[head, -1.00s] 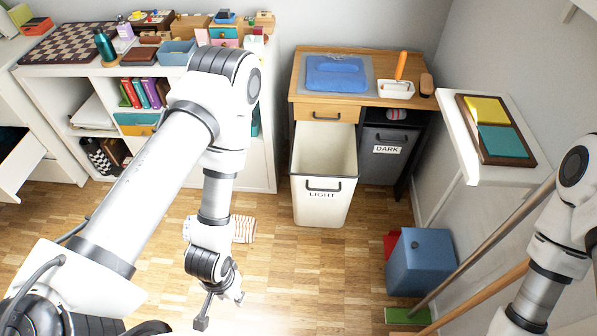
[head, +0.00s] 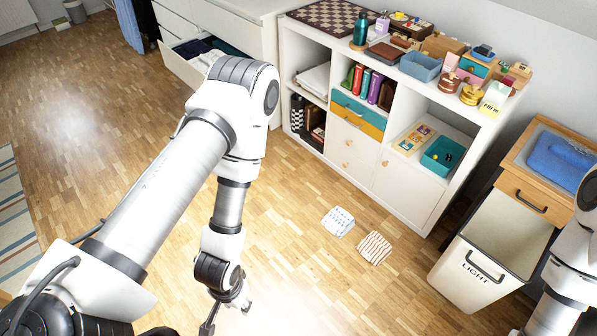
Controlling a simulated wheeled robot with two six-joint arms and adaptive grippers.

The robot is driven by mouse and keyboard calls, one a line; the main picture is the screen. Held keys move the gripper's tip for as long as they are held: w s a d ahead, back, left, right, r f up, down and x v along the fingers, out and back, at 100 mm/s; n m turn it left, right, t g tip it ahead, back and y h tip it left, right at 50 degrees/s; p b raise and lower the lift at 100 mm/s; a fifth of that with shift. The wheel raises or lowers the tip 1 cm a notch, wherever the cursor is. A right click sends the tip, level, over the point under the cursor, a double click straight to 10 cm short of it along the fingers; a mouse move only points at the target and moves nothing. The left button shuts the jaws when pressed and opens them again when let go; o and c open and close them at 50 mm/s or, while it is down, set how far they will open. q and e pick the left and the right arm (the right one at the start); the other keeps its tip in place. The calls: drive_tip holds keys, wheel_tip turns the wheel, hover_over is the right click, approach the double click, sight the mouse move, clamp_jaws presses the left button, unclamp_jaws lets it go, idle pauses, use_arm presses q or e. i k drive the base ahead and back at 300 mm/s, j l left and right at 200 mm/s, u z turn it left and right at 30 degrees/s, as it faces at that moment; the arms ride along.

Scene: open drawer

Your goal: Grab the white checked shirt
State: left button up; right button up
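The white checked shirt (head: 338,221) appears to be the small folded white cloth with a faint bluish pattern on the wooden floor, in front of the shelf. A red-and-white striped cloth (head: 375,248) lies just to its right. My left gripper (head: 227,318) points down at the bottom of the head view, to the left of and nearer than both cloths. Its fingers are spread and nothing shows between them. It is apart from the shirt. My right arm shows at the right edge, but its gripper is out of view.
A white shelf (head: 405,208) stands behind the cloths. An open drawer (head: 190,62) juts out from the white dresser further left. The LIGHT bin (head: 468,277) is pulled out at the right. A striped rug (head: 12,225) lies at the left edge. The floor between is clear.

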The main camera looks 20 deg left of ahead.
sight(338, 221)
drive_tip(key=u, duration=0.35)
drive_tip(key=i+l+u, duration=0.1)
drive_tip(key=i, duration=0.35)
drive_tip(key=i+l+u, duration=0.1)
drive_tip(key=i, duration=0.3)
drive_tip(key=i+l, duration=0.3)
drive_tip(key=i+l+u, duration=0.15)
drive_tip(key=i, duration=0.4)
